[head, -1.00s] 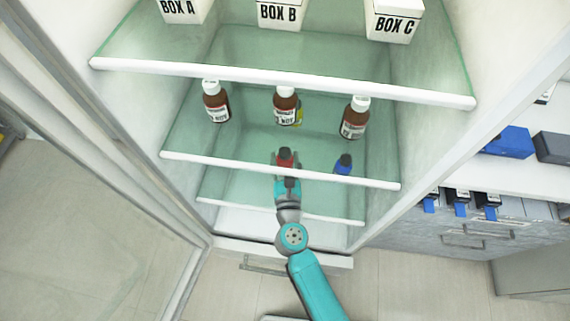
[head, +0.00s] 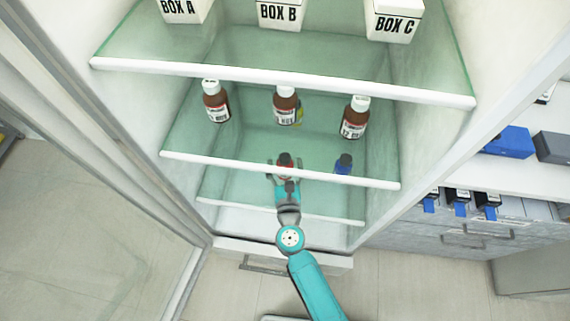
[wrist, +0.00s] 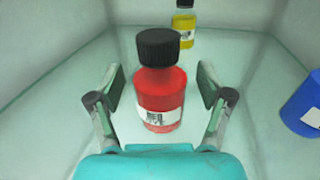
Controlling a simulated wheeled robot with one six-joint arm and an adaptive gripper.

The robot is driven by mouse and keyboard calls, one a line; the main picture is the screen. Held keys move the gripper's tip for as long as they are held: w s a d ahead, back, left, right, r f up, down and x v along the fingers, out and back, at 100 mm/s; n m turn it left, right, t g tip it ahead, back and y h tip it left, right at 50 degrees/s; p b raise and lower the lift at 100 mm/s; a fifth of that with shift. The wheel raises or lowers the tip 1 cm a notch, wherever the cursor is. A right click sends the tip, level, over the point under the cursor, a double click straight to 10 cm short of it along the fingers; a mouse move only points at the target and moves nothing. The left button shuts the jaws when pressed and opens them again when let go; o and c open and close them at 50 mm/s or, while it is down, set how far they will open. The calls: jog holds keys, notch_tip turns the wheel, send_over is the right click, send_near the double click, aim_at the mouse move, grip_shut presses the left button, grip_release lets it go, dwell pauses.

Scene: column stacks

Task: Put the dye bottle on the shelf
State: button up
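The dye bottle is red with a black cap (wrist: 160,92). It stands upright on a glass shelf (wrist: 95,160) in the wrist view. My gripper (wrist: 164,85) is open, with one finger on each side of the bottle and a visible gap to both. In the head view my gripper (head: 284,166) is inside the cabinet, and the red bottle (head: 286,160) shows small between its fingers. The bottle's base is partly hidden there.
A yellow bottle (wrist: 184,24) stands behind the red one, and a blue bottle (wrist: 302,105) stands to the right. Brown bottles (head: 285,106) stand in a row on a shelf, with white boxes (head: 281,14) above. White shelf edges (head: 230,163) cross in front.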

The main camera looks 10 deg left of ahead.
jog(key=shift+s+r, duration=0.1)
jog(key=shift+s, duration=0.1)
jog(key=s, duration=0.3)
jog(key=s+d, duration=0.1)
jog(key=s, duration=0.3)
jog(key=s+d, duration=0.1)
jog(key=s, duration=0.3)
jog(key=shift+s+d, duration=0.1)
jog(key=shift+s, duration=0.1)
jog(key=shift+d, duration=0.1)
jog(key=s+d+r+n, duration=0.3)
jog(key=s+d+n, duration=0.4)
jog(key=d+n, duration=0.1)
jog(key=s+d+r+n, duration=0.2)
jog(key=s+d+n, duration=0.5)
jog(key=d+n, duration=0.15)
jog(key=s+d+r+n+g+h, duration=0.1)
jog(key=s+d+r+n, duration=0.1)
jog(key=s+n, duration=0.5)
jog(key=s+d+r+n+g+h, duration=0.1)
jog(key=s+r+n, duration=0.4)
jog(key=n, duration=0.5)
jog(key=shift+s+d+g+h, duration=0.4)
jog(key=shift+s+d+h, duration=0.3)
jog(key=shift+s+d, duration=0.3)
